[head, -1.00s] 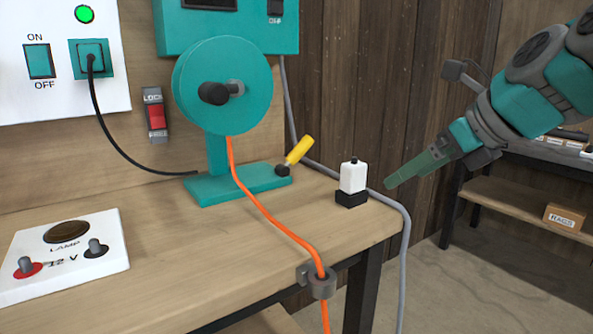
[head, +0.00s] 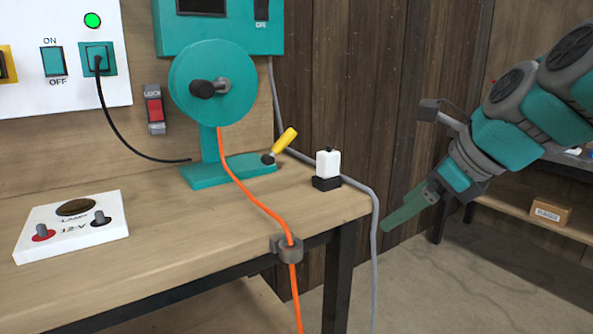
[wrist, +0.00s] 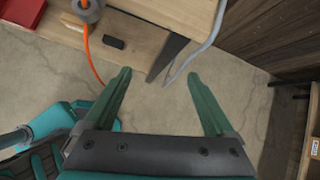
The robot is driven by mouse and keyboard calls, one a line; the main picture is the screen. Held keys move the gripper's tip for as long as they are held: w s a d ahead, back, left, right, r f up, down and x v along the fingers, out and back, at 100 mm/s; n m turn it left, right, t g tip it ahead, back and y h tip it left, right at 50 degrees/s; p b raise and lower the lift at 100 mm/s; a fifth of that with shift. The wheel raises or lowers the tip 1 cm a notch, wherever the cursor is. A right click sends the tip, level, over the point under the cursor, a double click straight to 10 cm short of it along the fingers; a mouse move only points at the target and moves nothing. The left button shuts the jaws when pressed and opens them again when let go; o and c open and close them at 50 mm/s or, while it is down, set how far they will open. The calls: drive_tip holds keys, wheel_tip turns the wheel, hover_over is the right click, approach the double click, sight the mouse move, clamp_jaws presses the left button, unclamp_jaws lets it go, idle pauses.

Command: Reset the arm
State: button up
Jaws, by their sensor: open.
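My gripper (head: 402,211) is at the right in the head view, beyond the bench's right end, pointing down and to the left. In the wrist view my gripper (wrist: 160,88) shows two green fingers spread wide with nothing between them. Bare floor and part of the bench show beyond the fingers. My arm comes in from the upper right in the head view.
A shelf with a box (head: 551,213) stands at the right.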

drive_tip(key=s+a+f+n+g+h, duration=0.1)
drive_tip(key=s+f+n+g, duration=0.3)
drive_tip(key=s+f+n, duration=0.8)
drive_tip(key=s+a+f+n+g+h, duration=0.1)
drive_tip(key=s+f+n+g+h, duration=0.2)
drive_tip(key=s+f+n, duration=0.9)
wheel_tip(320, 180, down, 5)
drive_tip(key=shift+s+n+g+h, duration=0.15)
drive_tip(key=shift+n+g+h, duration=0.3)
drive_tip(key=shift+n, duration=0.45)
